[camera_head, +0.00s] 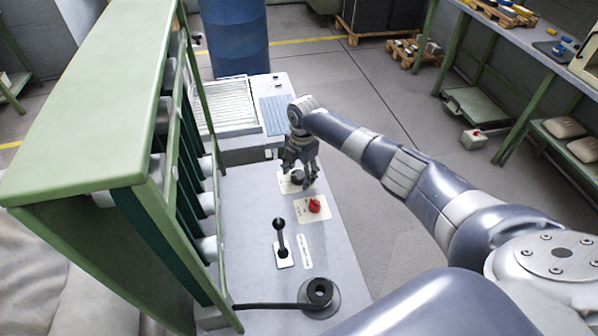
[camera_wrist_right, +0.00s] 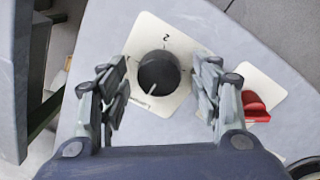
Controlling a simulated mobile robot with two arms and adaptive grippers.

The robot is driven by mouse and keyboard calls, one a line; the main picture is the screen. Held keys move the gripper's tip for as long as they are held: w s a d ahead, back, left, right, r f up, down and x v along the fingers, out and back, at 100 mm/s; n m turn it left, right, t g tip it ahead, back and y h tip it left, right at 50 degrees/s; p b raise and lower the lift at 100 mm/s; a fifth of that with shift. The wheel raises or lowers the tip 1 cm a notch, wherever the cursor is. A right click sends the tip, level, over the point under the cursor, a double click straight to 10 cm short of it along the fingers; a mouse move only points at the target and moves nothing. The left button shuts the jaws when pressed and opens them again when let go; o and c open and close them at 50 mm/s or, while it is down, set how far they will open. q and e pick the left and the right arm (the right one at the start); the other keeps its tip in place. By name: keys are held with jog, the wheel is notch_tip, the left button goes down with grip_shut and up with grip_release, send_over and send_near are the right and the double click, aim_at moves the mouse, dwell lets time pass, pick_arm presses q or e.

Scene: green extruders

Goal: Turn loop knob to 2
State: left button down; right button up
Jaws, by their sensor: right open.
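The loop knob is a round black knob (camera_wrist_right: 158,73) on a pale square plate (camera_wrist_right: 148,30), seen between my right gripper's fingers in the right wrist view. A "2" is printed at the plate's top edge there. The knob's white mark points down and slightly left, away from the "2". In the head view the knob (camera_head: 297,176) is partly covered by the fingers. My right gripper (camera_wrist_right: 160,88) is open, with one finger on each side of the knob and visible gaps between; it also shows in the head view (camera_head: 300,172). My left gripper is not seen.
A red knob (camera_head: 314,206) on its own plate sits near the loop knob; it also shows in the wrist view (camera_wrist_right: 254,104). A black lever (camera_head: 280,238) and a dark round fitting (camera_head: 319,292) stand on the grey panel (camera_head: 250,205). A green frame (camera_head: 90,90) rises at left.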

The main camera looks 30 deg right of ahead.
jog(key=c, duration=1.1)
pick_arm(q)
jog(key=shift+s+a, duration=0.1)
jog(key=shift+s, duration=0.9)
